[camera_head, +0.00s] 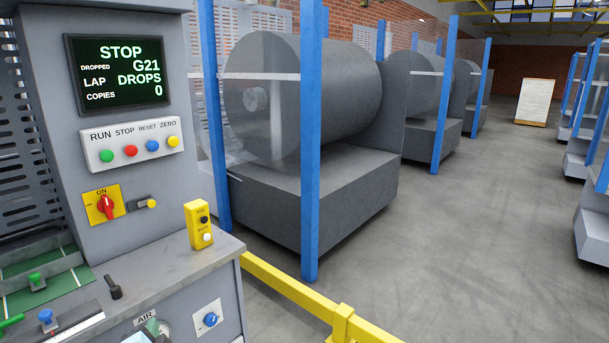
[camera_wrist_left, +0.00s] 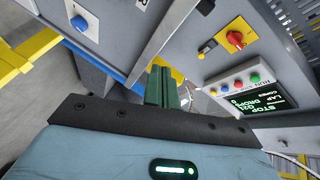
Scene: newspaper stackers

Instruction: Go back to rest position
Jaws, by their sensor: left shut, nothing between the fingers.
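My left gripper (camera_wrist_left: 162,86) shows in the left wrist view, its green fingers together with nothing between them. The fingers are in front of the grey control console, which appears upside down there. The console (camera_head: 75,215) stands at the left of the head view. Its screen (camera_head: 120,75) reads STOP, G21 DROPS and COPIES 0. The screen also shows in the wrist view (camera_wrist_left: 255,103). My right gripper is in neither view.
Below the screen are several coloured buttons (camera_head: 140,147) and a red switch (camera_head: 104,207) on a yellow plate. A yellow jog box (camera_head: 199,225) stands on the console ledge. A yellow rail (camera_head: 290,287) and blue posts (camera_head: 311,150) guard large grey rollers (camera_head: 300,90). The floor at right (camera_head: 480,230) is clear.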

